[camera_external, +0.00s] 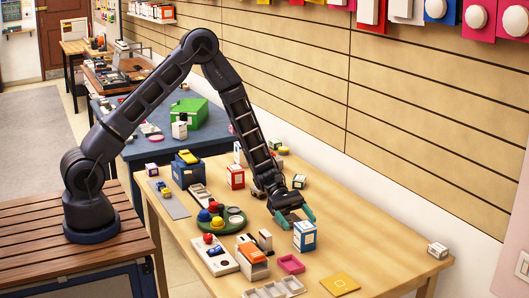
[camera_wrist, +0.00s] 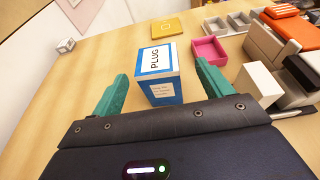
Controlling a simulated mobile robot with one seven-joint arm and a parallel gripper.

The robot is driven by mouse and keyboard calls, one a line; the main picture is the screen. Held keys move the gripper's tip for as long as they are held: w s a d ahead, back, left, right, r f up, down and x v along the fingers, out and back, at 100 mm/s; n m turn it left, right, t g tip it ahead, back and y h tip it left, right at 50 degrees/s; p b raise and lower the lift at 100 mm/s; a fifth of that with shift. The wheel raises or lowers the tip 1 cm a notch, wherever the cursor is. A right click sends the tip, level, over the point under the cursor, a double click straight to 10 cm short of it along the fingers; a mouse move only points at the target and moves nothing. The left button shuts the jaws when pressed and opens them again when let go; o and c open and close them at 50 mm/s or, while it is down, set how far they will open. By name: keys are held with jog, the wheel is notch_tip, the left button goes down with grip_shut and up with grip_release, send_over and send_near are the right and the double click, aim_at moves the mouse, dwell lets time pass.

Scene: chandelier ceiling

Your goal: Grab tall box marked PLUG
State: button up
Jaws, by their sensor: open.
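The tall box marked PLUG (camera_wrist: 158,75) is blue and white and stands upright on the table. In the wrist view it lies between and just beyond my gripper's (camera_wrist: 160,92) two green fingers, with PLUG readable on its white top. In the external view the box (camera_external: 304,237) stands just in front of my gripper (camera_external: 292,218), near the middle of the table. My gripper is open and empty. The lower part of the box is partly hidden by my gripper's body in the wrist view.
A pink tray (camera_wrist: 209,50) sits close to the right of the box in the wrist view. A yellow square (camera_wrist: 166,28) lies beyond it. An orange-topped grey item (camera_wrist: 290,22) and a white block (camera_wrist: 259,80) are at the right. The table left of the box is mostly clear.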

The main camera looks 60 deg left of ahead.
aim_at(305, 224)
jog(key=x, duration=0.4)
jog(key=shift+w+d, duration=0.1)
jog(key=shift+d, duration=0.2)
jog(key=shift+r, duration=0.1)
jog(key=shift+c, duration=0.2)
jog(key=c, duration=1.1)
jog(key=shift+r, duration=0.1)
